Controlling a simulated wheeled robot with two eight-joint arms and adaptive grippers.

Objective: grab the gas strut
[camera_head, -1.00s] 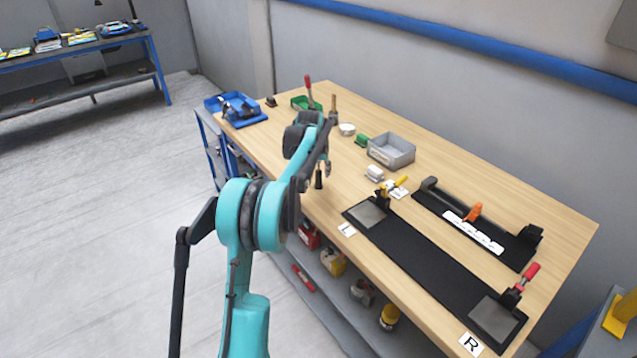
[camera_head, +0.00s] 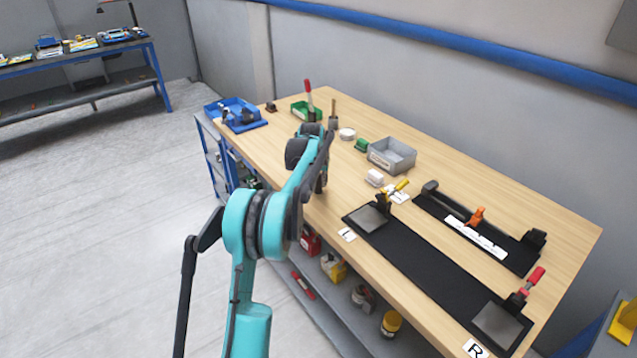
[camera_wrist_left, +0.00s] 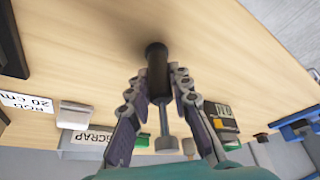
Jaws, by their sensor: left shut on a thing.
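The gas strut, a black cylinder (camera_wrist_left: 157,72) with a thin grey rod and a round grey end, shows in the left wrist view. It sits between the two fingers of my left gripper (camera_wrist_left: 160,88), which is shut on it. Its black end points at the wooden tabletop, where a dark shadow lies; I cannot tell whether it touches. In the head view my left gripper (camera_head: 321,182) is low at the bench's near edge, and my arm hides the strut there. My right gripper is in neither view.
The wooden bench (camera_head: 480,182) carries a grey bin (camera_head: 392,155), a black mat (camera_head: 430,268) with clamps, a black fixture with an orange clamp (camera_head: 476,216), a green tray and a blue tray (camera_head: 236,114). The tabletop right beside the gripper is clear.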

